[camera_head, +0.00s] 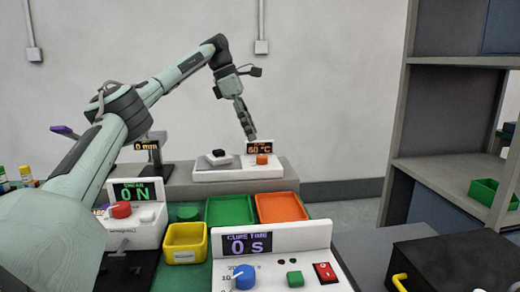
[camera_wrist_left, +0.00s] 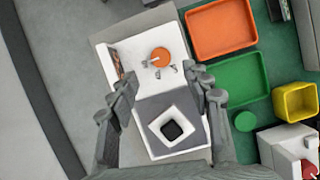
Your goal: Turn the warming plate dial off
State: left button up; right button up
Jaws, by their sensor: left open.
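The warming plate (camera_head: 235,173) is a white unit at the back of the bench, with a small display (camera_head: 260,147) reading 60 °C. Its orange dial (camera_head: 262,159) sits on the right of the unit and shows in the wrist view (camera_wrist_left: 160,57) with a light pointer mark. A grey plate with a white square and dark piece (camera_wrist_left: 172,130) lies beside the dial. My left gripper (camera_head: 249,134) points down above the unit, near the display. In the wrist view its fingers (camera_wrist_left: 162,82) are spread and empty, with the dial just beyond the tips. My right gripper is not in view.
A green tray (camera_head: 230,210), an orange tray (camera_head: 281,207) and a yellow bin (camera_head: 186,243) stand in front. A cure time unit (camera_head: 285,262) with a blue dial and a shear unit (camera_head: 136,226) with a red dial stand nearer. Shelving (camera_head: 450,130) stands at right.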

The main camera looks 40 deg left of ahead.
aim_at(261, 156)
pick_arm(q)
jog(key=shift+f, duration=0.3)
jog(key=b+x, duration=0.1)
jog(key=x, duration=0.5)
jog(key=shift+w+d+f, duration=0.1)
jog(key=shift+d+f, duration=0.05)
jog(key=shift+f, duration=0.3)
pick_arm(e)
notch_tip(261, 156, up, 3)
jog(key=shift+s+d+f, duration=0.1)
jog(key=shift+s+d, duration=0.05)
pick_arm(q)
grip_shut()
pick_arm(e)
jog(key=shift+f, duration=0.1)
